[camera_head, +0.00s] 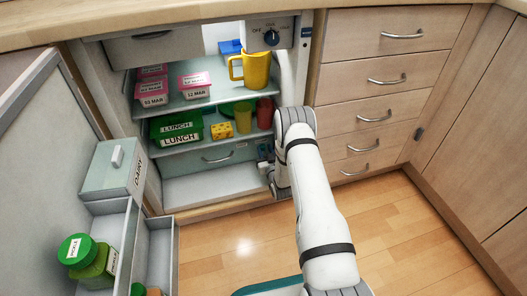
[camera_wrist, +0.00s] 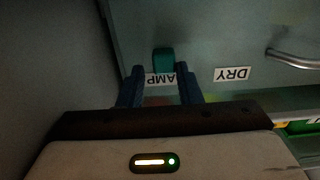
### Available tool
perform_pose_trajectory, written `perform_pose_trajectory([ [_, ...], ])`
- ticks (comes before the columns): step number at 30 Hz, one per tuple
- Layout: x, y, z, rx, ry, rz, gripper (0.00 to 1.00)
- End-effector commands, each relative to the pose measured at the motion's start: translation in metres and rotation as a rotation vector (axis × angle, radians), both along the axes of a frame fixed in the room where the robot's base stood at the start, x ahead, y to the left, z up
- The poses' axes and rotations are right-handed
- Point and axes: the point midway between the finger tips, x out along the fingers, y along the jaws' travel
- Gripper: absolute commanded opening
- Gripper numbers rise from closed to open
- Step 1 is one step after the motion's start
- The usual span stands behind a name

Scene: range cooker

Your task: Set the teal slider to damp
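The teal slider (camera_wrist: 163,60) shows in the wrist view on the grey-green drawer front, directly above a white label reading "AMP", its first letter hidden by a finger. A second label, "DRY" (camera_wrist: 232,74), is to its right. My gripper (camera_wrist: 160,74) has its two dark blue fingers apart, one to each side of the slider, with visible gaps between. I cannot tell whether either finger touches it. In the head view, my gripper (camera_head: 264,160) is at the right end of the fridge's bottom drawer (camera_head: 200,162); the slider cannot be made out there.
The drawer handle (camera_wrist: 292,59) is to the right in the wrist view. A dial (camera_head: 271,38) sits at the top.

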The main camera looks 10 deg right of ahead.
Motion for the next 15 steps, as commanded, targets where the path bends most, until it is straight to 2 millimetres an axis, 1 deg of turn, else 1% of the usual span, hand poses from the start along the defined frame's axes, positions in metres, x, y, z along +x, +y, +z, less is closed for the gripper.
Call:
perform_pose_trajectory([
  [2,-0.006,-0.001,0.001,0.000,0.003,-0.001,0.31],
  [5,-0.021,-0.002,0.002,0.001,0.005,-0.001,0.31],
  [12,-0.061,-0.006,0.002,0.000,0.004,-0.003,0.31],
  [15,-0.071,-0.006,0.001,0.000,0.002,-0.001,0.31],
])
